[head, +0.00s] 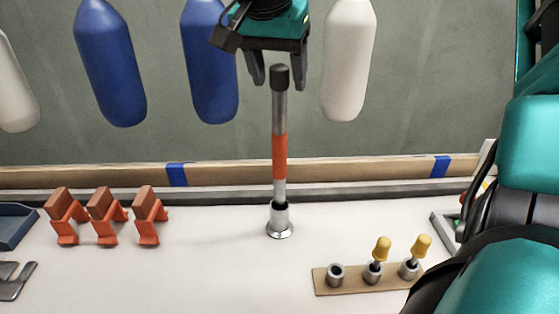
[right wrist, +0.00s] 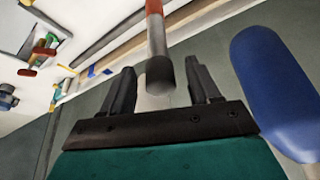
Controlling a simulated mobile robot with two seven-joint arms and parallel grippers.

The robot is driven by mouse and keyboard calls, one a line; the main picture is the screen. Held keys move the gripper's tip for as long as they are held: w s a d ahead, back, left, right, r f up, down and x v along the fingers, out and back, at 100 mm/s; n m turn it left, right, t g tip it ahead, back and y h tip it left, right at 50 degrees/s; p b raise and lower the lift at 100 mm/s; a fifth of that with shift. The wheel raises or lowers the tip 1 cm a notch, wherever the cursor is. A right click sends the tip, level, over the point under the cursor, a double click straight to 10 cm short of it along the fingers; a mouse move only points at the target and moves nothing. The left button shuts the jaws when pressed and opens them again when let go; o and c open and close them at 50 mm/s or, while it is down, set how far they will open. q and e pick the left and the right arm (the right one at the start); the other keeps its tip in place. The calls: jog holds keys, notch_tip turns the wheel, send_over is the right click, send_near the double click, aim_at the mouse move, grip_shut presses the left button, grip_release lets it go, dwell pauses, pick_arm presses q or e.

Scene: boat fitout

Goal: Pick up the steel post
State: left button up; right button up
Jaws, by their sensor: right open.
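The steel post (head: 280,112) stands upright in a chrome socket (head: 280,222) on the white surface. It has a dark cap on top and an orange band around its middle. My right gripper (head: 278,76) is at the top of the post, with its two dark fingers open on either side of the cap. In the right wrist view the post (right wrist: 156,40) shows its dark end at the gap between the fingers of the right gripper (right wrist: 160,72). I see no grip on it. My left gripper is not in view.
Blue fenders (head: 112,65) and a white fender (head: 348,60) hang behind. Several orange-brown clamps (head: 106,218) stand at left. A board (head: 330,286) with sockets and two yellow-topped pieces (head: 381,250) lies at right front. The surface around the socket is clear.

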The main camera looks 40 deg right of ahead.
jog(key=shift+w+d+f, duration=0.1)
jog(key=shift+d+f, duration=0.15)
jog(key=shift+f, duration=0.45)
jog(key=shift+c, duration=0.3)
grip_shut()
